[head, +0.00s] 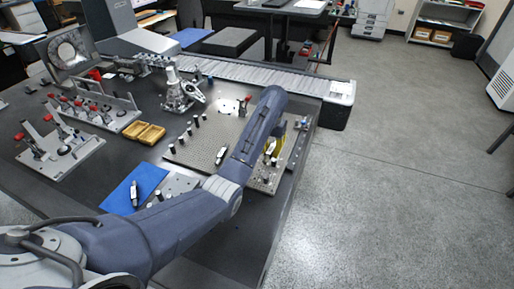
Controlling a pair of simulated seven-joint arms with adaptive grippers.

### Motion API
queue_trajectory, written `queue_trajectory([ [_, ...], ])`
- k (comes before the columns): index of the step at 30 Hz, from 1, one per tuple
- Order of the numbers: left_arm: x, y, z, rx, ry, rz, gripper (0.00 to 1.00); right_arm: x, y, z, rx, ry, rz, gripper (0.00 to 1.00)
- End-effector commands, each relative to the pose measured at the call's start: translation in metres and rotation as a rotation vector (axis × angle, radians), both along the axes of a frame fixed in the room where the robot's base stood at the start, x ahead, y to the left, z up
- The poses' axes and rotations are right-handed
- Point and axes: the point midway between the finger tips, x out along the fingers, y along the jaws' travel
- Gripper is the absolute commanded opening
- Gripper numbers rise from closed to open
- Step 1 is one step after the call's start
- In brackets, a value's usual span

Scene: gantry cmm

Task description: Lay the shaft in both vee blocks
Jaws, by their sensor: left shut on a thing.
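My left arm comes in from the lower left and reaches over the hole-patterned plate (198,158). My left gripper (270,154) is low over the plate's right side, partly hidden behind my forearm. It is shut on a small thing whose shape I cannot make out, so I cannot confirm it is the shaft. Yellow shows beside the gripper. I cannot single out the vee blocks, and my forearm covers part of the plate. A short silver and black piece (220,156) sits on the plate. My right gripper is not in view.
Several small dark posts stand on the plate. A blue mat (122,197) holds a silver, dark-ended piece (134,194). A yellow tray (144,133), fixtures with red knobs (62,150) and a metal stand (178,95) are to the left. Open floor lies right.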

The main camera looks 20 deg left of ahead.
Motion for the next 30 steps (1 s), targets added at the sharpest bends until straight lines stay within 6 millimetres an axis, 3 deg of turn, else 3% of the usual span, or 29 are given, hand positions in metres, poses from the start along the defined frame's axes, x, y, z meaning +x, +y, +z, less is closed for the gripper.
queue_trajectory([
  [11,0.001,0.000,-0.006,0.000,0.000,0.056,0.00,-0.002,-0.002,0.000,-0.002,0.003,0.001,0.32],
  [30,0.000,0.000,-0.043,0.000,0.001,0.054,0.00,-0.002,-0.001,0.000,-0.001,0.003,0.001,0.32],
])
